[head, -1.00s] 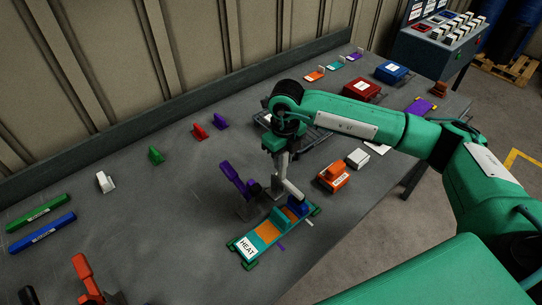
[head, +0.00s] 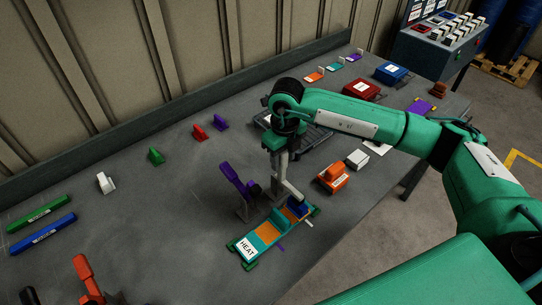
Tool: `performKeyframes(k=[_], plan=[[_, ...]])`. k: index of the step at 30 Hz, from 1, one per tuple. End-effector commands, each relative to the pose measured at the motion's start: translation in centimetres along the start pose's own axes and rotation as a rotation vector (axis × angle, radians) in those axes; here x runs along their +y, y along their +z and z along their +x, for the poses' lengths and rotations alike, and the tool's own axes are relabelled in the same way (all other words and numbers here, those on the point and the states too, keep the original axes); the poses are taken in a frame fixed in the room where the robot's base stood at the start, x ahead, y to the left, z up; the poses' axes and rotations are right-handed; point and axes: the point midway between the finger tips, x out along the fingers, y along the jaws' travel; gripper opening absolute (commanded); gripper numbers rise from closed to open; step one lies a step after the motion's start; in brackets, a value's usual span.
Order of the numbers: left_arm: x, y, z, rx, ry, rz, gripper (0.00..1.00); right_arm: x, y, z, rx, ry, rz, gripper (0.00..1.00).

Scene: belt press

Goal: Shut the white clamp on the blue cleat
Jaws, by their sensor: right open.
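A teal carrier marked HEAT (head: 246,247) lies on the bench with an orange belt, a teal cleat (head: 278,218) and the blue cleat (head: 298,209) at its far right end. The pale arm of the white clamp (head: 291,189) slants down right towards the blue cleat; whether it touches the cleat I cannot tell. My right gripper (head: 281,174) points down at this clamp, open, its fingertips close to the pale arm. The fingers and the clamp overlap, so the clamp's base and any contact are partly hidden. My left gripper is not in view.
A purple-handled clamp (head: 232,175) stands raised just left of the carrier. A red-orange clamp (head: 85,275) stands at lower left. An orange block (head: 332,178) and a white block (head: 357,159) sit to the right.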

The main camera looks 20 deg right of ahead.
Motion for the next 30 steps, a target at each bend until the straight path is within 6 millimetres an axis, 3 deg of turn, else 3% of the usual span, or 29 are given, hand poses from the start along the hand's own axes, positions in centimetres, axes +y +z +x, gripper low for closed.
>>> performKeyframes(k=[21, 30], plan=[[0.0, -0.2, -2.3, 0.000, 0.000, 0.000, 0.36, 0.0, 0.0, -5.9, -0.002, -0.001, 0.000, 0.44], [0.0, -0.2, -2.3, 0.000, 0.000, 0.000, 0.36, 0.0, 0.0, -6.0, -0.001, -0.001, 0.000, 0.44]])
